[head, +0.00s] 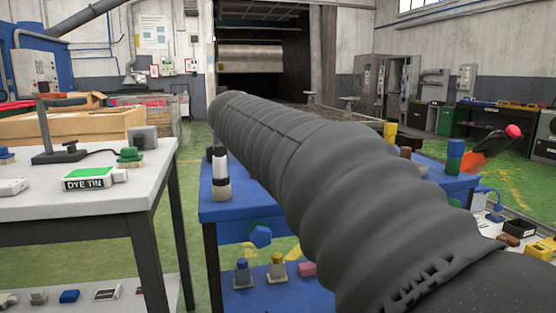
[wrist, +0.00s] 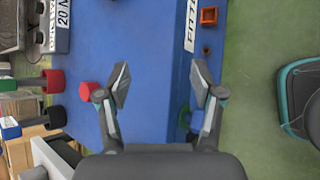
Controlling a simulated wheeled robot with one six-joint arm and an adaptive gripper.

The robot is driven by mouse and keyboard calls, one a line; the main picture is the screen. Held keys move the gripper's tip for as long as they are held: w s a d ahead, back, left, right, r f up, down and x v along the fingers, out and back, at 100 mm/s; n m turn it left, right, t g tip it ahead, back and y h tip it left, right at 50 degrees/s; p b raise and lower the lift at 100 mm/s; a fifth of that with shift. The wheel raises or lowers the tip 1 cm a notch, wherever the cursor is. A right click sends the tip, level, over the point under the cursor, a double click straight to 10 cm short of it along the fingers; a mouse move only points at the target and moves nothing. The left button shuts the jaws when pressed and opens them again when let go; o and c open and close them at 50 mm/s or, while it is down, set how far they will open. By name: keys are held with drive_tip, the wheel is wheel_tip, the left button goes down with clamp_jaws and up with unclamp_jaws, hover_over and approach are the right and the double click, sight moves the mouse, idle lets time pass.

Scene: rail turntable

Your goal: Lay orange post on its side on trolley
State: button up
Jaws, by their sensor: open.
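My gripper (wrist: 160,68) is open and empty in the wrist view, its two fingers spread over the blue top of the trolley (wrist: 145,35). A small orange square thing (wrist: 208,15) sits beyond the right finger, near the trolley's edge; it may be the orange post seen end-on, but I cannot tell. In the head view my dark arm crosses the middle and hides the gripper and much of the blue trolley (head: 236,209). No post that is clearly orange shows on the trolley there.
A red piece (wrist: 88,92) lies left of my left finger. A white lettered strip (wrist: 190,30) runs along the trolley's right side. A blue-and-green post (head: 455,157) stands right of my arm.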

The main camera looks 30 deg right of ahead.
drive_tip(key=w+d+r+n+g+h+b, duration=0.1)
drive_tip(key=w+d+r+n+g+h, duration=0.1)
drive_tip(key=w+d+r+n+h, duration=0.45)
drive_tip(key=shift+m+y, duration=0.55)
drive_tip(key=shift+y, duration=0.4)
drive_tip(key=shift+w+r+b+x, duration=0.2)
drive_tip(key=shift+b+x, duration=0.2)
drive_tip(key=shift+x, duration=2.05)
drive_tip(key=shift+w+r+b+x, duration=0.1)
drive_tip(key=shift+w+b+x, duration=0.25)
drive_tip(key=shift+x, duration=2.05)
drive_tip(key=shift+w+r+b+x, duration=0.15)
drive_tip(key=shift+b+x, duration=0.3)
drive_tip(key=shift+x, duration=2)
drive_tip(key=shift+r, duration=0.1)
clamp_jaws()
